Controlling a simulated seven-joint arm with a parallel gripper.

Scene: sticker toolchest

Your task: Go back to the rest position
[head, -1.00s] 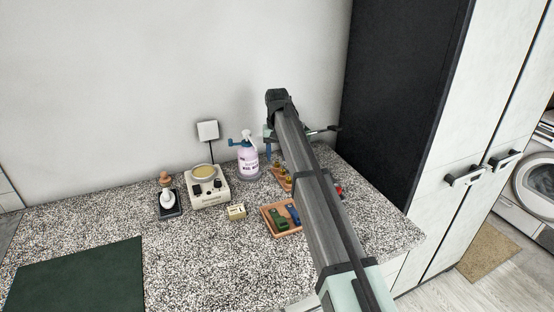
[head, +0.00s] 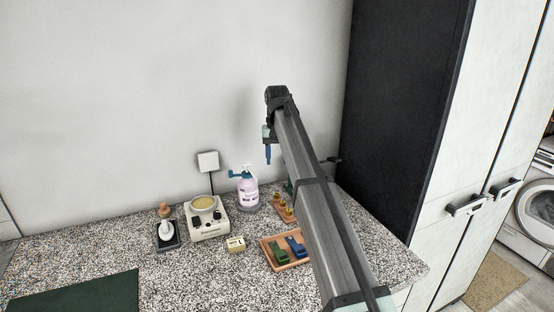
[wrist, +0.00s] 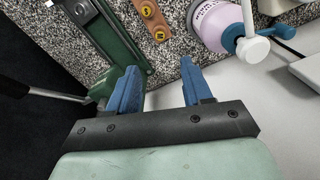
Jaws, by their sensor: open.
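My gripper (head: 268,154) is open and empty. It is raised against the wall, above the back of the counter and up and to the right of the spray bottle in the head view. In the wrist view its two blue fingers (wrist: 158,68) are apart with nothing between them. My arm reaches in from the lower right and hides part of the counter. The lilac spray bottle (head: 247,192) with its blue and white top also shows at the top of the wrist view (wrist: 214,24).
A wooden tray (head: 272,262) holds green and blue pieces. A wooden strip (head: 283,208) with yellow knobs and a green lever device (wrist: 115,47) stand near the dark cabinet side (head: 400,100). A cream dial unit (head: 209,226) and small box (head: 236,244) are left. The wall area is clear.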

